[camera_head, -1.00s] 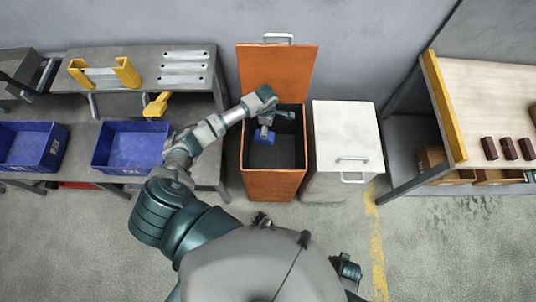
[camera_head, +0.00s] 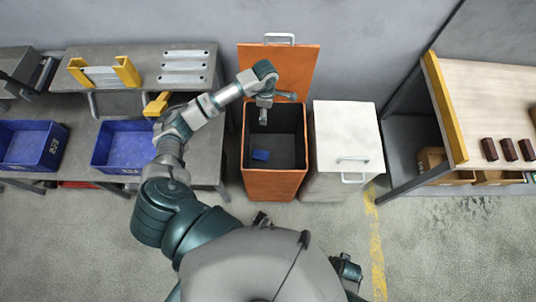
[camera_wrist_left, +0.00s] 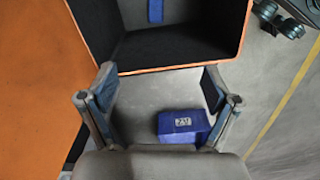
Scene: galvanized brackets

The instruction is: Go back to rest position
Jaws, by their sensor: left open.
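My left gripper (camera_head: 263,120) is above the open orange bin (camera_head: 274,180) in the head view, small and pointing down. In the left wrist view its two fingers (camera_wrist_left: 160,95) are spread wide with nothing held between them. A blue block (camera_head: 261,155) lies low inside the bin, apart from the gripper. A blue piece in the dark bin interior also shows at the top edge of the left wrist view (camera_wrist_left: 155,10).
The bin's raised lid (camera_head: 295,68) stands behind my left wrist. A closed white bin (camera_head: 335,125) is just right. A bench with a blue tote (camera_head: 125,145) lies left, partly behind my arm. A wooden-topped table (camera_head: 475,95) stands right.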

